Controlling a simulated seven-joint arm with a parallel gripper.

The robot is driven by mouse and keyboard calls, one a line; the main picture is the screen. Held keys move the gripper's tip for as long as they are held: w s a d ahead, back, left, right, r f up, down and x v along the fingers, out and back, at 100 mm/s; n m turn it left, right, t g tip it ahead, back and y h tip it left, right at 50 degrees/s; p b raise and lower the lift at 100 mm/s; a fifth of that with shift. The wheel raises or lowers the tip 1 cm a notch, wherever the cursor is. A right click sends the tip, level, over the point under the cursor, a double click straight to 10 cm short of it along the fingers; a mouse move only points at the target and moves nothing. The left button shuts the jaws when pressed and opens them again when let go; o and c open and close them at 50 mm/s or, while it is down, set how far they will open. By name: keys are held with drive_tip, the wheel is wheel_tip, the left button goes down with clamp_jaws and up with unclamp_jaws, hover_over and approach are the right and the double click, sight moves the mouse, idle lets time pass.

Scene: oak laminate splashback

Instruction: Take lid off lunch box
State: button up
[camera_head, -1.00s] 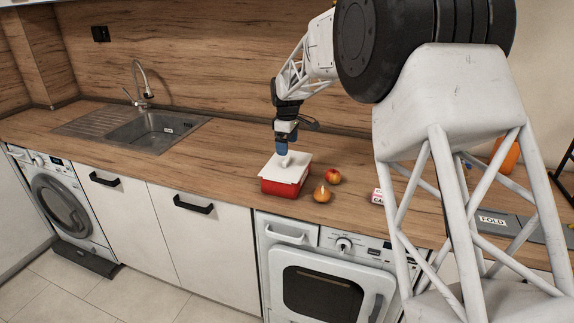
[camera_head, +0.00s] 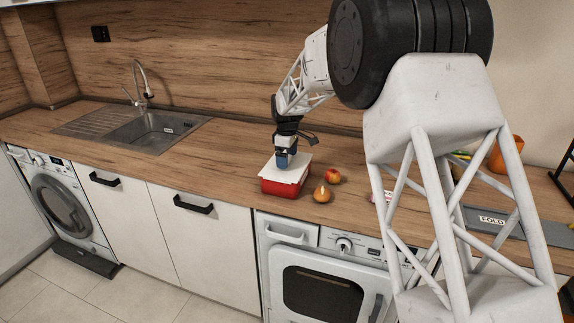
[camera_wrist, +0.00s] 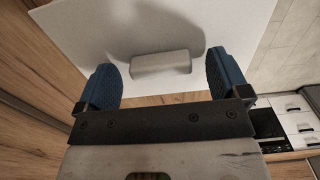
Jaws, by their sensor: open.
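The lunch box (camera_head: 284,188) is a red box on the counter near its front edge. Its white lid (camera_head: 298,174) lies on top of it. In the wrist view the lid (camera_wrist: 85,38) fills much of the picture, with a white block-shaped handle (camera_wrist: 161,63) standing on it. My gripper (camera_head: 286,160) is right above the lid in the head view. In the wrist view my gripper (camera_wrist: 166,78) is open, with one blue finger on each side of the handle and a gap on both sides. The handle is hidden by the fingers in the head view.
A red-yellow fruit (camera_head: 333,176) and an orange-brown pear-like fruit (camera_head: 322,194) lie just right of the box. A sink (camera_head: 155,130) is at the left. A grey board marked FOLD (camera_head: 492,220) lies at the right. The counter left of the box is clear.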

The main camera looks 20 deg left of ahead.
idle(0.5)
drive_tip(key=c, duration=1)
drive_tip(key=shift+r, duration=0.15)
drive_tip(key=shift+r, duration=1.4)
drive_tip(key=shift+s+d+r, duration=0.1)
drive_tip(key=shift+s+r, duration=0.1)
drive_tip(key=shift+r, duration=0.05)
drive_tip(key=s+d+r, duration=0.1)
drive_tip(key=s+d, duration=0.7)
drive_tip(key=s, duration=0.5)
drive_tip(key=shift+s+r, duration=0.15)
drive_tip(key=shift+s, duration=0.05)
drive_tip(key=shift+r, duration=0.2)
drive_tip(key=shift+r, duration=1.35)
